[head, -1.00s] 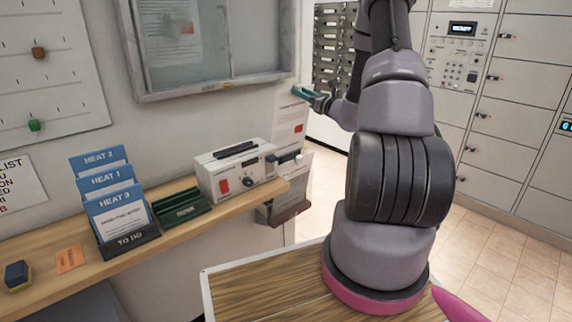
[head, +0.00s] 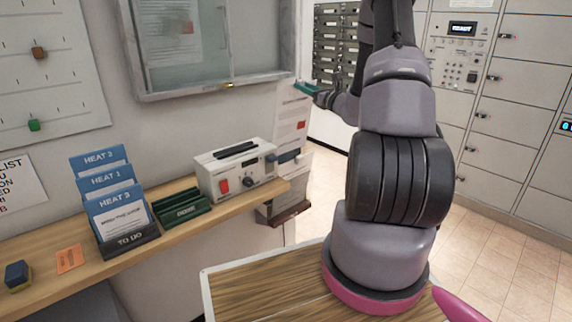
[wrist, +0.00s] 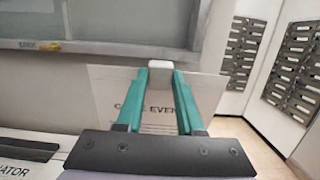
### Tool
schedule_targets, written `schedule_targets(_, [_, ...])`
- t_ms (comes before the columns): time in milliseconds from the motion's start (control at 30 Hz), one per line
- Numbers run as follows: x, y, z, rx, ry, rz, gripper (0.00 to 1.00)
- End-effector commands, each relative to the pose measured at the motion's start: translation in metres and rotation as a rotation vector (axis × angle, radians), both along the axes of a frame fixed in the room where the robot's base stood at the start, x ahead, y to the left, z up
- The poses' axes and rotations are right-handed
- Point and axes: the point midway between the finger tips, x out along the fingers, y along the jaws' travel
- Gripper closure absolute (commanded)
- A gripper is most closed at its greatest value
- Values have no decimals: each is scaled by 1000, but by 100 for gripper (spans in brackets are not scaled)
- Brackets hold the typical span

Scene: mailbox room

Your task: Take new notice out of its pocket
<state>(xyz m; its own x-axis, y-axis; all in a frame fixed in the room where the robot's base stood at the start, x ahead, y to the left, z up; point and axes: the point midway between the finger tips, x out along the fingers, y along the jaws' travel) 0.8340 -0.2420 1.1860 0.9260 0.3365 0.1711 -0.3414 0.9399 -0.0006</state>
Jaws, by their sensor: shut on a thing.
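A white notice (head: 292,112) stands upright against the end of the wall in the head view. In the wrist view the white sheet (wrist: 106,100) carries printed text, partly hidden by my fingers. A white tab (wrist: 160,66) at its top edge sits between my teal fingertips. My gripper (head: 304,88) is shut on the notice; its fingers (wrist: 160,78) also show in the wrist view. A wall pocket (head: 283,212) with a dark reddish base is below, with white paper (head: 301,178) above it. I cannot tell whether the held notice's lower edge is inside the pocket.
A glass-fronted board (head: 215,50) hangs left of my gripper. A white machine (head: 234,170) stands on the wooden shelf (head: 222,222), near the notice. Grey lockers (head: 520,110) stand right.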

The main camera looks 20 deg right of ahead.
Motion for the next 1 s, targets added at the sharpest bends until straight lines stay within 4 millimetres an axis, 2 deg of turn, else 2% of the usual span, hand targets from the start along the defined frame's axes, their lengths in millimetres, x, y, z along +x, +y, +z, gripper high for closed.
schedule_targets(767, [-20, -7, 0, 0, 0, -1, 100])
schedule_targets(1000, [-35, -13, 0, 1, 0, -1, 100])
